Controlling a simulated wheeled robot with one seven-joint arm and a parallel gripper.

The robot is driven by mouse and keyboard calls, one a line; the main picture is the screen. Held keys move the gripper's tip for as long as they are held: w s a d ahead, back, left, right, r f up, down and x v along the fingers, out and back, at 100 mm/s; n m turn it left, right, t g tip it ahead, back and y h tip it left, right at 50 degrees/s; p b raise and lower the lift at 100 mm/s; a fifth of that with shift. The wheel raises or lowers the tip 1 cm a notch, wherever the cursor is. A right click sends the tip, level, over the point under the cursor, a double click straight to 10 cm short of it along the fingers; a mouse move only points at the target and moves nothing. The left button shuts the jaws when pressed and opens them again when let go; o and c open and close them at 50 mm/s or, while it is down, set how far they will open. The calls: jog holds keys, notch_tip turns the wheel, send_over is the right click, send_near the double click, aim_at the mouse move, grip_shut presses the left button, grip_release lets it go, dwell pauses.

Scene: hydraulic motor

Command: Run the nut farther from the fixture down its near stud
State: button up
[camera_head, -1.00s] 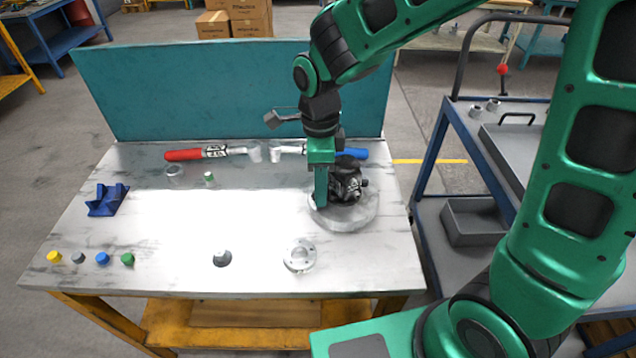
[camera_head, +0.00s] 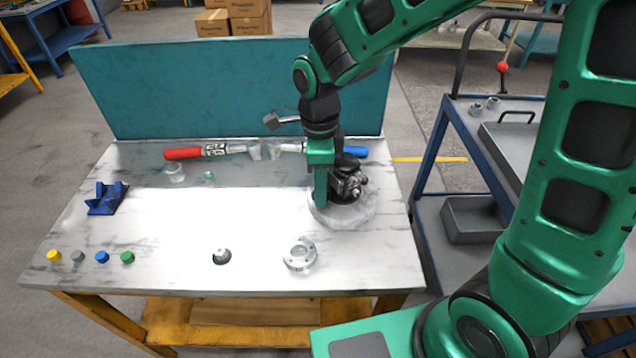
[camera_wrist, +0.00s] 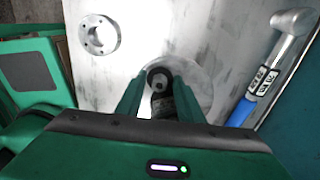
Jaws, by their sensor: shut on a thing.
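The dark hydraulic motor (camera_head: 347,184) stands on a pale round plate (camera_head: 358,215) at the right of the table. My gripper (camera_head: 321,203) points down at the motor's left side, its fingers low near the plate. In the wrist view my gripper (camera_wrist: 158,84) has its fingers on both sides of a dark, ring-like part of the motor (camera_wrist: 158,74). It is shut on a small part there, seemingly a nut, but the fingers and the dark shapes hide its outline. The studs and the other nut cannot be made out.
A flanged ring (camera_head: 300,254) and a grey knob (camera_head: 222,256) lie at the table's front. Red-handled (camera_head: 184,154) and blue-handled (camera_head: 354,152) wrenches lie behind. A blue bracket (camera_head: 107,198) and several coloured caps are at left. A trolley (camera_head: 440,150) stands at right.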

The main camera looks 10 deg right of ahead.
jog(key=shift+r, duration=0.1)
jog(key=shift+r, duration=0.55)
jog(key=n, duration=1)
jog(key=shift+n, duration=0.3)
jog(key=shift+n, duration=0.3)
